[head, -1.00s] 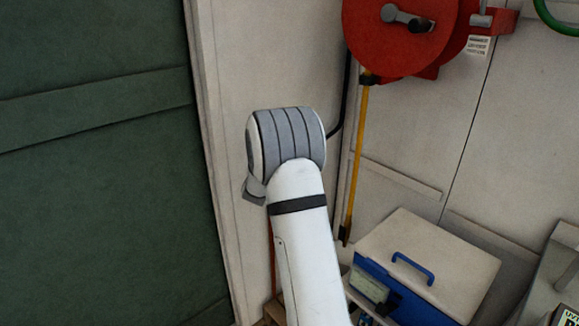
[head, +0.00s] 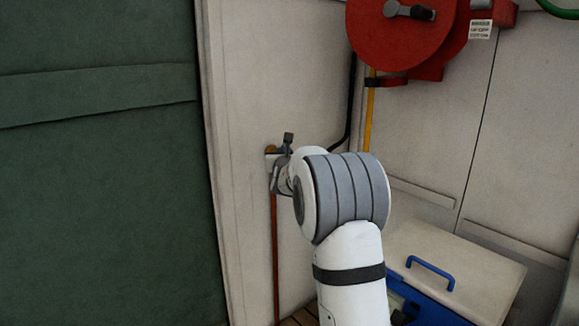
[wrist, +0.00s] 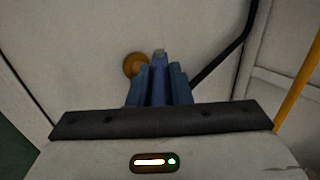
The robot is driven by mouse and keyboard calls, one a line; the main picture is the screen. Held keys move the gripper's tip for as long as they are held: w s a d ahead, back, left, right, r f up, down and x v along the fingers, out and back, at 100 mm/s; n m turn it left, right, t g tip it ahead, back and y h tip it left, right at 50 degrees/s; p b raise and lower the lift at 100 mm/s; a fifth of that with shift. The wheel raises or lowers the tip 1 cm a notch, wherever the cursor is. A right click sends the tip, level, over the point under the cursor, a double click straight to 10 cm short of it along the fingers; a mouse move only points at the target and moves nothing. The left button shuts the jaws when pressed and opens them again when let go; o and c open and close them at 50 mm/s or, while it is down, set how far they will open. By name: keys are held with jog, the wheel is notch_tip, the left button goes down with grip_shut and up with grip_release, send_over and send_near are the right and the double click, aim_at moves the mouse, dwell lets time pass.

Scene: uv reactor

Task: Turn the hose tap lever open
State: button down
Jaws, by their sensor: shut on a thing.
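The hose tap shows as a round brass part (wrist: 134,65) on the pale wall in the wrist view. Its blue lever (wrist: 158,88) stands between the two blue-grey fingers of my gripper (wrist: 161,70), which is shut on it. The lever's tip shows just beyond the fingertips. In the head view my gripper (head: 281,172) is at the wall, left of my wrist joint. A bit of the brass tap (head: 271,150) shows behind it. The rest of the tap is hidden there, and the lever cannot be told clearly from the fingers.
An orange-brown pipe (head: 275,255) runs down the wall below the tap. A dark green panel (head: 100,180) is on the left. A red hose reel (head: 400,40) hangs at upper right, with a black hose (head: 349,105) beside it. A white-lidded blue box (head: 465,265) stands at lower right.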

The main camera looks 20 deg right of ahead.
jog(key=shift+r+b, duration=0.15)
jog(key=shift+b, duration=0.2)
jog(key=c, duration=1.3)
grip_release()
jog(key=shift+b+v, duration=0.45)
jog(key=shift+v, duration=3.4)
jog(key=shift+s+d, duration=0.1)
jog(key=shift+d, duration=0.05)
